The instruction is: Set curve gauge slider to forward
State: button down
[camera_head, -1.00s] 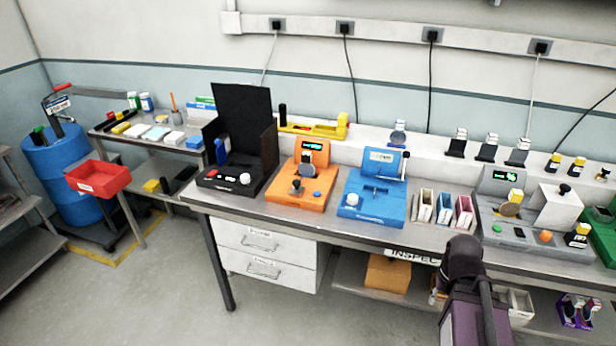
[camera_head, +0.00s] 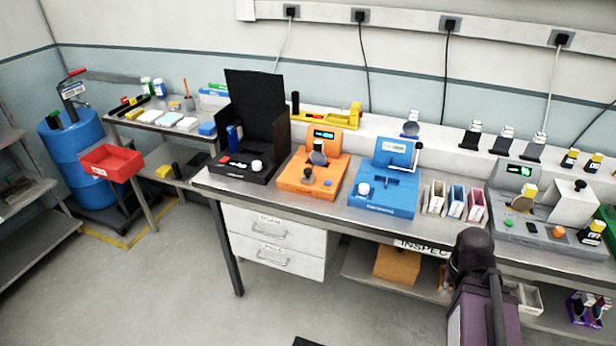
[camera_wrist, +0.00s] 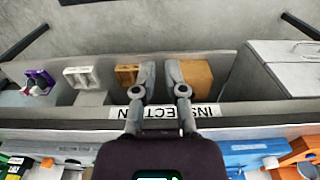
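Several bench devices show in the head view, and I cannot read which is the curve gauge. The blue device (camera_head: 380,198) has a white knob, a recessed slot and an upright panel with a lever. The orange device (camera_head: 308,182) has a lit display, knobs and a round disc. The grey device (camera_head: 535,235) has a green display, a gold disc and buttons. A slider position cannot be made out on any of them. My gripper (camera_wrist: 160,66) is empty, its fingers a little apart, in front of the bench's INSPECTION label (camera_wrist: 205,111) in the wrist view.
A black device with a tall hood (camera_head: 258,105) stands left of the orange one. Small coloured bins (camera_head: 456,202) stand between the blue and grey devices. Drawers (camera_head: 272,245) and boxes sit under the bench. The floor in front is open.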

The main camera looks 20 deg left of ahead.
jog(key=w+a+f+n+t+h+b, duration=0.2)
jog(key=w+a+n+t+h+b, duration=0.25)
jog(key=w+n, duration=0.45)
jog(key=n+t+y+b, duration=0.9)
jog(key=n+t+b, duration=0.3)
jog(key=n, duration=1.8)
send_near(308, 174)
jog(key=p+v, duration=0.1)
jog(key=v, duration=0.5)
jog(key=shift+s+f+t, duration=0.2)
jog(key=shift+f+t, duration=0.25)
jog(key=shift+f, duration=0.15)
jog(key=shift+w+a, duration=0.15)
jog(key=x, duration=1.3)
jog(key=shift+w+a, duration=0.1)
jog(key=shift+w, duration=0.25)
